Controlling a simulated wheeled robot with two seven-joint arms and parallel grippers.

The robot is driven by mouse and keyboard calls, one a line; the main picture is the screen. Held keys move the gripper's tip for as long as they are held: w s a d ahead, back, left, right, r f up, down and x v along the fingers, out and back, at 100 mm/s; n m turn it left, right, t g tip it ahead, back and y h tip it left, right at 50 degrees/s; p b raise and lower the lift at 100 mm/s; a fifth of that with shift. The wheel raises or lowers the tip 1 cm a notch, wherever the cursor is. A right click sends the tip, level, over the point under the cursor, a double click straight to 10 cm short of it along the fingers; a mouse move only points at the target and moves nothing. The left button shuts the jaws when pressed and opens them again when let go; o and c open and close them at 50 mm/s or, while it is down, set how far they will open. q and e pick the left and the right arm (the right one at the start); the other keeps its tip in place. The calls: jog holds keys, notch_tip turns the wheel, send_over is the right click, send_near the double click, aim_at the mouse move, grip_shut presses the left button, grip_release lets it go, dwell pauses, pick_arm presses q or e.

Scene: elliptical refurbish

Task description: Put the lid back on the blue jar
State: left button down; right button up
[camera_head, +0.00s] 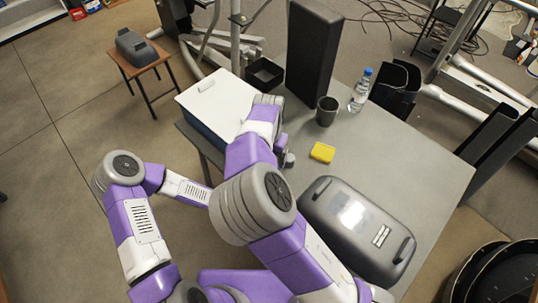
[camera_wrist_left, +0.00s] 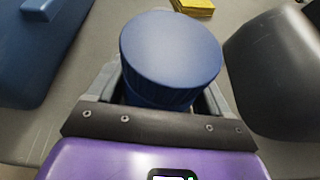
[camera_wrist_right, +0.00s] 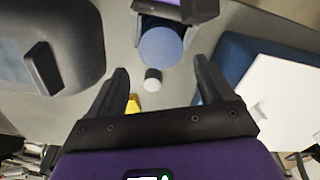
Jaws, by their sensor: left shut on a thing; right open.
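My left gripper (camera_wrist_left: 160,98) is shut around a blue cylindrical jar (camera_wrist_left: 170,48). Its smooth round blue end faces the left wrist camera, with a ridged band below; whether this end is a lid, I cannot tell. In the right wrist view the jar (camera_wrist_right: 160,46) sits in my left gripper (camera_wrist_right: 165,14) at the top. A small dark cylinder with a pale end (camera_wrist_right: 152,79) shows just beside the jar; I cannot tell whether they touch. My right gripper (camera_wrist_right: 160,72) is open and empty, its fingers pointing toward the jar. My right arm hides the jar in the head view.
A yellow sponge (camera_head: 322,152) lies on the grey table (camera_head: 400,155). A large grey case (camera_head: 325,215) is at the right, a white-lidded blue box (camera_head: 210,95) at the left. A dark cup (camera_head: 327,112), a water bottle (camera_head: 360,92) and a tall black block (camera_head: 313,50) stand behind.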

pick_arm(q)
jog(key=shift+s+f, duration=0.1)
pick_arm(e)
jog(key=shift+f, duration=4)
jog(key=c, duration=0.9)
jog(key=shift+m, duration=0.8)
jog(key=o, duration=1.3)
jog(key=shift+c, duration=0.2)
jog(key=shift+r, duration=0.15)
notch_tip(320, 180, up, 12)
